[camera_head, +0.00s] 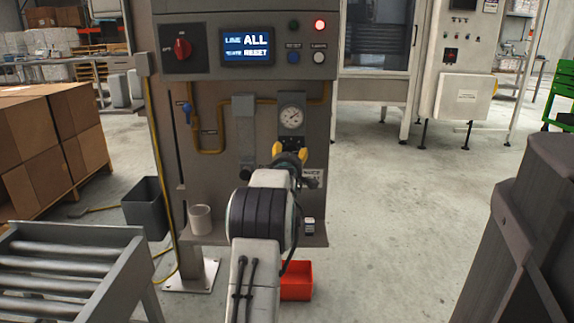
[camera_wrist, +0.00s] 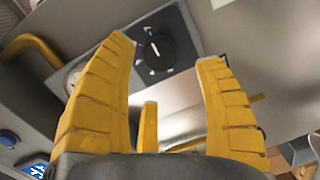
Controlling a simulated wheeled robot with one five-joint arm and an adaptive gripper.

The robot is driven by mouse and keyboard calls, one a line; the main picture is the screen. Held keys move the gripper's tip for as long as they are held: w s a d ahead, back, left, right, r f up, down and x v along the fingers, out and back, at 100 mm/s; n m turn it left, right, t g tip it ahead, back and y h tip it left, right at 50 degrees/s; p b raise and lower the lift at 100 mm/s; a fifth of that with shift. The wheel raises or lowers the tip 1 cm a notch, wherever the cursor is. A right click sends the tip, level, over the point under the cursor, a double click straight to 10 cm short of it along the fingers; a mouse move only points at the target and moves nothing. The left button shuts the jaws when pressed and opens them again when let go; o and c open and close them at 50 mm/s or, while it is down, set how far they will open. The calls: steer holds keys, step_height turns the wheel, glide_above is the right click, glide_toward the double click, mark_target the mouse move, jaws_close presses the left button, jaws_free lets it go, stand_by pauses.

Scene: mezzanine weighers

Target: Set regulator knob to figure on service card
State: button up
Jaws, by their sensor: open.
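The regulator knob (camera_wrist: 157,52) is black and round with a pale pointer line, on a grey plate with white marks around it, in the wrist view. A round pressure gauge (camera_head: 291,117) sits above it on the panel in the head view; there my gripper mostly hides the knob. My gripper (camera_head: 290,152) is open, with its yellow fingers pointing at the panel. In the wrist view the knob lies beyond the gap between the fingertips, and nothing is held. A white card (camera_head: 313,178) with dark print is partly hidden by my gripper; its figure cannot be read.
A red rotary switch (camera_head: 182,47), a lit screen (camera_head: 246,48) and several buttons are on the upper panel. A yellow pipe (camera_head: 209,150) runs left of the gauge. A white cup (camera_head: 200,218) stands on the ledge. A red bin (camera_head: 297,281) lies below. A roller conveyor (camera_head: 65,265) is at left.

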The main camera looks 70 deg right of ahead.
steer(key=v, duration=0.7)
steer(key=shift+a, duration=0.15)
stand_by(0.7)
